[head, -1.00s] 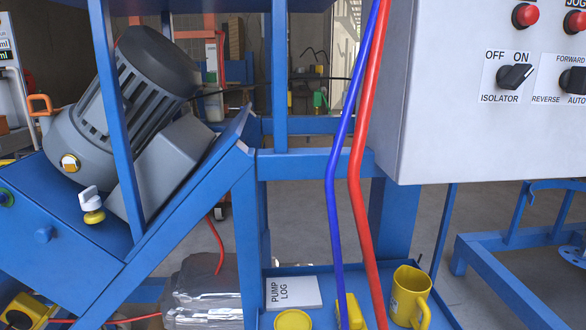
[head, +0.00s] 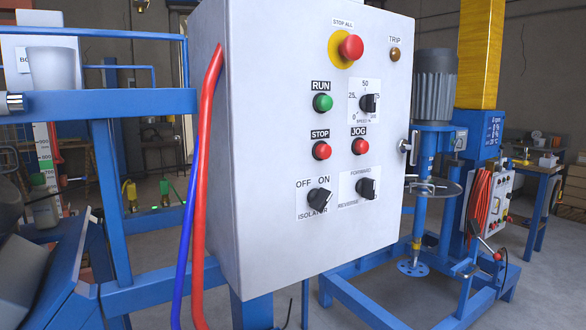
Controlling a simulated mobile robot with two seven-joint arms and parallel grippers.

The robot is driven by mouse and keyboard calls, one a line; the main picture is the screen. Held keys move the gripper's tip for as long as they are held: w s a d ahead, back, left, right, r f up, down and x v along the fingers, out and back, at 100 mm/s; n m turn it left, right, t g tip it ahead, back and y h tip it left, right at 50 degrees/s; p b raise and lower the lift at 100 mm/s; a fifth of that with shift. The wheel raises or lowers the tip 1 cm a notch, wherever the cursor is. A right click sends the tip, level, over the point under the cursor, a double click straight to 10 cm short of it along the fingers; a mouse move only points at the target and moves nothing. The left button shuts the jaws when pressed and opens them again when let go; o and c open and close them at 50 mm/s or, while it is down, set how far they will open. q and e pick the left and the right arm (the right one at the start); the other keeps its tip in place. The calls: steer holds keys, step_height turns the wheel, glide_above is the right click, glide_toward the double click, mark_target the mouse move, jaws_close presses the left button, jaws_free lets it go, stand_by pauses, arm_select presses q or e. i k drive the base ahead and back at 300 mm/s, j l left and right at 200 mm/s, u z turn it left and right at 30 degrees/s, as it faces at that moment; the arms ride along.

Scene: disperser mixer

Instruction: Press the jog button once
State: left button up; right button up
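The red jog button (head: 360,146) sits on the front of the white control box (head: 262,190), under a black JOG label, right of the middle of the panel. The red stop button (head: 321,151) is to its left, and the green run button (head: 323,103) is above that. The speed knob (head: 369,103) is above the jog button. The forward/reverse knob (head: 366,189) is below it. Neither of my grippers shows in the head view.
A red emergency stop (head: 350,47) on a yellow plate is at the panel top, beside an amber trip lamp (head: 395,54). The isolator knob (head: 319,199) is at lower left. Red and blue hoses (head: 199,200) run down the box's left side. The mixer stand (head: 430,190) is behind, right.

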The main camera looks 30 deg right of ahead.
mark_target(361, 146)
steer(key=z, duration=1.25)
